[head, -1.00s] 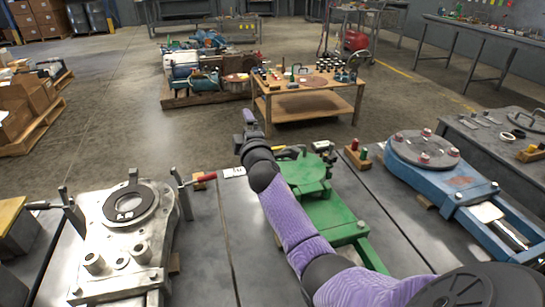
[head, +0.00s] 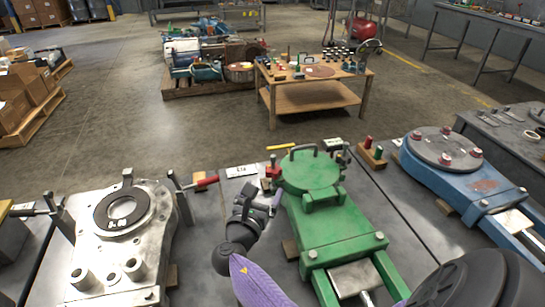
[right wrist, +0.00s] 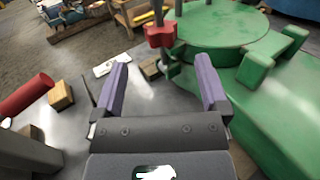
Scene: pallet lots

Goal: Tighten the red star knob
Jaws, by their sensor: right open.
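The red star knob (right wrist: 160,35) sits at the edge of the green fixture (right wrist: 225,25), at the top of the right wrist view. In the head view the knob (head: 272,171) is a small red shape at the far left corner of the green fixture (head: 322,220). My right gripper (head: 264,194) is left of the green fixture, close to the knob. In the right wrist view its two purple fingers (right wrist: 162,65) are spread apart with nothing between them; the knob lies beyond the tips, apart from them. My left gripper is out of view.
A blue fixture (head: 450,175) stands on the right.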

